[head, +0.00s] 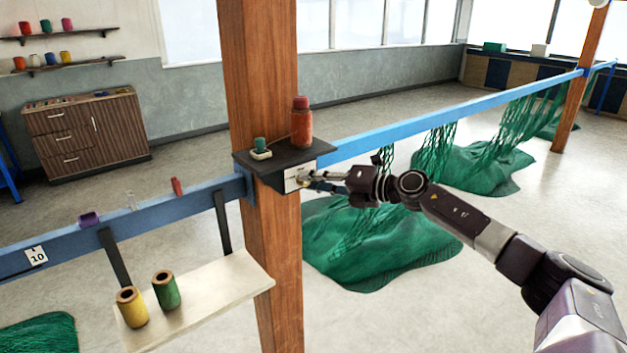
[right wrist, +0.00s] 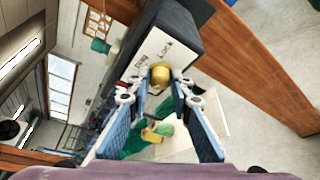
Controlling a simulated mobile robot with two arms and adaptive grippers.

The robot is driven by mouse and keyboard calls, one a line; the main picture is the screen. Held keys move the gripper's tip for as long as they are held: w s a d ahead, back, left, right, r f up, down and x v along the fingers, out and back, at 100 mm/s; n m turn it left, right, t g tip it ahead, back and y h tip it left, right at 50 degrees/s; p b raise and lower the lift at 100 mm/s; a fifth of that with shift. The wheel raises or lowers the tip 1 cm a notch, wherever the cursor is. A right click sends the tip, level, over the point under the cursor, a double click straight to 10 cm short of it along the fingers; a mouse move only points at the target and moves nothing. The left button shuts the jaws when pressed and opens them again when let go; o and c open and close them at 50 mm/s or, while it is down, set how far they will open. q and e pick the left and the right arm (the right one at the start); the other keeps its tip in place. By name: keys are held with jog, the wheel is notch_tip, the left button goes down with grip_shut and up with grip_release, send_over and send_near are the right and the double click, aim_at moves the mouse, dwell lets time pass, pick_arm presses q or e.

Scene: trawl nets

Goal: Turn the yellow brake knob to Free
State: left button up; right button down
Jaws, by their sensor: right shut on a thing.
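The yellow brake knob (right wrist: 160,73) is a small round brass-yellow knob on a white label plate (right wrist: 153,50). The plate is on the side of a dark box (head: 284,160) mounted on the wooden post. In the right wrist view I read "Lock" and what looks like "Drag" on the plate; no "Free" is readable, and which way the knob points I cannot tell. My right gripper (head: 316,178) is at the plate, its fingertips closed on the knob from both sides. In the head view the knob is hidden by the fingers. My left gripper is not in view.
A red-brown bottle (head: 302,123) and a small green spool (head: 260,147) stand on the box. A blue rail (head: 450,116) runs along both sides of the post (head: 260,60). Green nets (head: 370,245) lie below. A shelf (head: 215,295) holds yellow and green spools.

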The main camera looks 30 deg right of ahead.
jog(key=shift+a+f, duration=0.1)
jog(key=shift+f, duration=0.1)
jog(key=c, duration=2)
grip_release()
jog(key=shift+c, duration=0.2)
jog(key=o, duration=0.3)
jog(key=shift+r, duration=0.1)
jog(key=v, duration=1.2)
